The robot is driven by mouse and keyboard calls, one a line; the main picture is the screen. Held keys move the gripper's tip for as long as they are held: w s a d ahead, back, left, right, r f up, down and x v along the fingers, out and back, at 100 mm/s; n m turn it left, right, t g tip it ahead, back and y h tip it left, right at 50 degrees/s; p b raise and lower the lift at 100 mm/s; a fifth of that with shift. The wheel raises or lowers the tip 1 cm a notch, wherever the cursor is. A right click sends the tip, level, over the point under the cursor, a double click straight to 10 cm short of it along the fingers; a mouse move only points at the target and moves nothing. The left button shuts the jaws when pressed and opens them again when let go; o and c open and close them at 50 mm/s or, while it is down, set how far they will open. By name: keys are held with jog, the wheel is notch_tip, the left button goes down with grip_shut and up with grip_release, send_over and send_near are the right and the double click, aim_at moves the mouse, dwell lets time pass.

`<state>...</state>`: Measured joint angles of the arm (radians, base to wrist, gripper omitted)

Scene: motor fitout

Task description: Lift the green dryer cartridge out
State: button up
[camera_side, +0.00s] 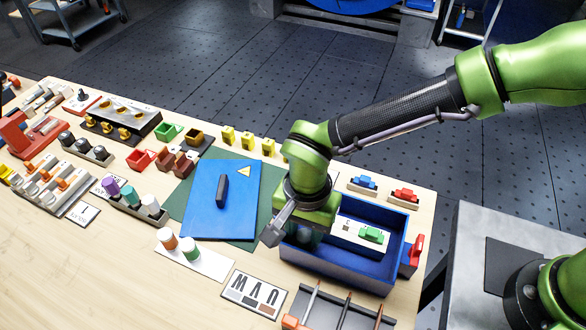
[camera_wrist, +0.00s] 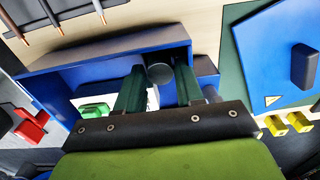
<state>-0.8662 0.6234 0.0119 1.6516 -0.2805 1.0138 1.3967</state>
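My gripper (camera_wrist: 160,68) is over the left part of an open blue box (camera_side: 345,275), fingers pointing down into it. Its two fingers stand apart, with a gap between them. A dark grey round end of a cylinder (camera_wrist: 160,73) shows between the fingertips in the wrist view, without clear contact. Its colour down the side is hidden, so I cannot tell if it is the dryer cartridge. A green part (camera_side: 371,235) sits on a white block in the box's right half; it also shows in the wrist view (camera_wrist: 94,110).
A blue lid (camera_side: 222,205) with a dark handle lies on a green mat left of the box. A tray of pens (camera_side: 345,308) is in front. Blue (camera_side: 363,183) and red (camera_side: 404,196) connectors are behind. A red part (camera_side: 412,255) is at the box's right side.

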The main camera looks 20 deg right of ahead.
aim_at(304, 234)
jog(key=shift+f, duration=0.1)
jog(key=shift+c, duration=0.3)
grip_shut()
notch_tip(304, 234, up, 10)
dwell(0.3)
